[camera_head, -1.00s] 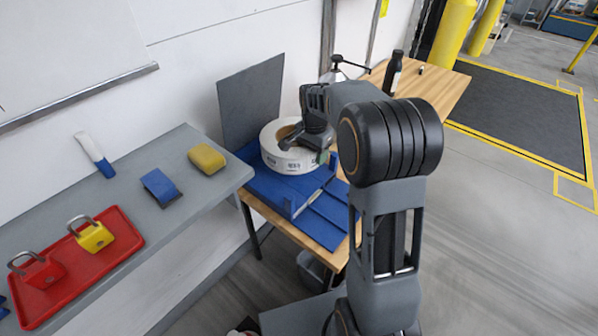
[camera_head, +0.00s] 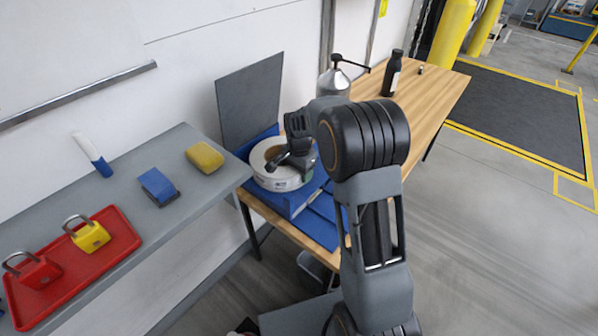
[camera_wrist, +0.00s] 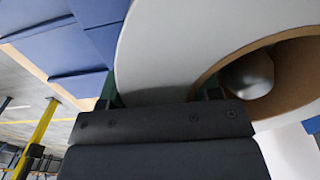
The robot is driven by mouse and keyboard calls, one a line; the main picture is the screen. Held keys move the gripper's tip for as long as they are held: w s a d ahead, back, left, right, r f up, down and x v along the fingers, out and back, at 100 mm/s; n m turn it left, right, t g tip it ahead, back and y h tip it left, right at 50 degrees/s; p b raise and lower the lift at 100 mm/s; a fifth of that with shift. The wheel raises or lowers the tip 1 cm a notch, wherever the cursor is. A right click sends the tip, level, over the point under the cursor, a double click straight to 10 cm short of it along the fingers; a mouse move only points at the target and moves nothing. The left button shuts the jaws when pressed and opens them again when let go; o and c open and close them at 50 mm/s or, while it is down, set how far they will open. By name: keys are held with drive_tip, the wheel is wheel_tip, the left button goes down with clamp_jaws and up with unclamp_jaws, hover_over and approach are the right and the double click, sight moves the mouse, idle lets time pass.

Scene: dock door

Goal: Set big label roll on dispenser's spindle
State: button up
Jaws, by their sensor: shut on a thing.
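The big label roll (camera_head: 262,180) is a white ring with a brown cardboard core. It lies roughly flat over the blue dispenser (camera_head: 297,207) on the wooden table. My gripper (camera_head: 294,160) is shut on the roll's wall on its right side, one finger reaching into the core. In the wrist view the roll (camera_wrist: 160,50) fills the upper middle and right. A rounded grey end, which looks like the spindle (camera_wrist: 248,76), shows inside its core (camera_wrist: 295,70), off centre. The head view hides the spindle, and I cannot tell whether the roll touches the dispenser.
A dark upright panel (camera_head: 250,100) stands behind the roll. A silver pump bottle (camera_head: 333,82) and a dark bottle (camera_head: 392,73) stand farther back. At left, a grey shelf (camera_head: 130,180) holds a red tray (camera_head: 75,270) with padlocks, a yellow block (camera_head: 204,157) and a blue block (camera_head: 158,185).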

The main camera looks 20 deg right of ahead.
idle(0.3)
drive_tip(key=o, duration=1.2)
wheel_tip(320, 180, up, 11)
drive_tip(key=shift+f+p, duration=0.1)
drive_tip(key=shift+p, duration=0.5)
drive_tip(key=shift+s+r, duration=0.2)
drive_tip(key=shift+r, duration=0.5)
drive_tip(key=s+n+t, duration=0.1)
drive_tip(key=s+n, duration=0.2)
drive_tip(key=s, duration=0.4)
drive_tip(key=s+n+t, duration=0.1)
drive_tip(key=s+n, duration=0.3)
drive_tip(key=s, duration=0.3)
drive_tip(key=s+n+t, duration=0.1)
drive_tip(key=s+n, duration=0.3)
drive_tip(key=s, duration=0.3)
drive_tip(key=shift+s+a, duration=0.15)
drive_tip(key=shift+a, duration=0.2)
